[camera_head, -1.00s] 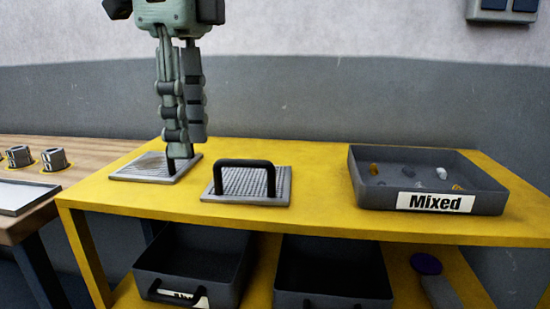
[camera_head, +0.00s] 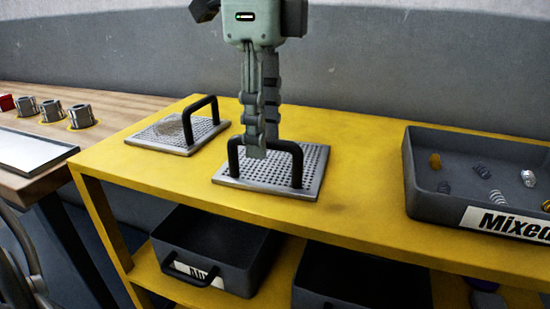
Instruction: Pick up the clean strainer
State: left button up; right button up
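Two flat, square perforated metal strainers with black handles stand on the yellow table. The left strainer (camera_head: 160,132) has a brownish patch on its mesh. The right strainer (camera_head: 313,160) shows plain grey mesh with no visible dirt, and its black handle (camera_head: 297,165) stands upright. My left gripper (camera_head: 262,150) points down at the right strainer's handle, near the middle of its top bar, with a fingertip in front of the bar. The fingers overlap in this view, so whether they are closed on the handle cannot be seen. The strainer rests on the table. My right gripper is out of view.
A grey bin labelled "Mixed" (camera_head: 425,196) with several small parts stands at the right on the yellow table (camera_head: 350,222). Dark bins (camera_head: 262,268) sit on the shelf below. A wooden table (camera_head: 130,108) with metal cups (camera_head: 82,117) is at the left.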

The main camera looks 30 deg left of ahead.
pick_arm(q)
jog(key=shift+f, duration=0.5)
grip_shut()
